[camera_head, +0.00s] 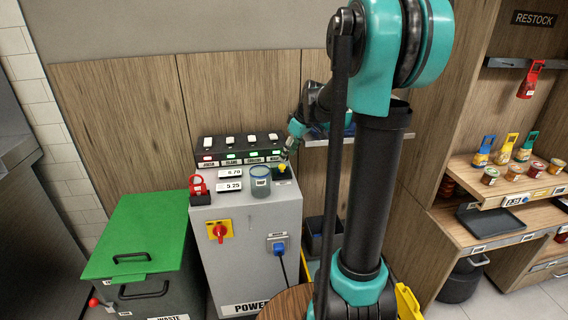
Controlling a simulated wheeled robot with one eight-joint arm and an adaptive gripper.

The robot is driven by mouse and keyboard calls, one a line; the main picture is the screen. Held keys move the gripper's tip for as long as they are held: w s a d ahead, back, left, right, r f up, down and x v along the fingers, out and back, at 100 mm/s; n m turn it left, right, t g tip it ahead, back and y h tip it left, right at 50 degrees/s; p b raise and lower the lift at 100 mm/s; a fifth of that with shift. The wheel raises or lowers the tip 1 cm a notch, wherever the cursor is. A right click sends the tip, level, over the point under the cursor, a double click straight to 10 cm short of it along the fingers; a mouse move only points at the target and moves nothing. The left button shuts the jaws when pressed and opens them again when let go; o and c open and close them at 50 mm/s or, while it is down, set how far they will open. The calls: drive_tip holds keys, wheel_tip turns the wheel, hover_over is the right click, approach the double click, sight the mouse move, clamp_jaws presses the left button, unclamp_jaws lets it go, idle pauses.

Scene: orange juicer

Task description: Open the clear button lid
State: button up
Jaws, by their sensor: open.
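A small dark button box (282,175) with a yellow-green part stands at the back right of the grey power cabinet's top. A clear lid on it is too small to make out, and I cannot tell how it sits. My gripper (287,154) is small in view, just above this box and in front of the right end of the switch panel. It points down and looks empty, its fingers spread. I cannot tell whether it touches the box.
The black switch panel (240,147) is behind. A green-lidded waste bin (140,235) stands left, stocked shelves (510,172) right. My arm hides the middle.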

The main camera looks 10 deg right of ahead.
sight(282, 165)
drive_tip(key=x, duration=0.5)
drive_tip(key=shift+w+f, duration=0.1)
drive_tip(key=shift+f, duration=0.25)
clamp_jaws()
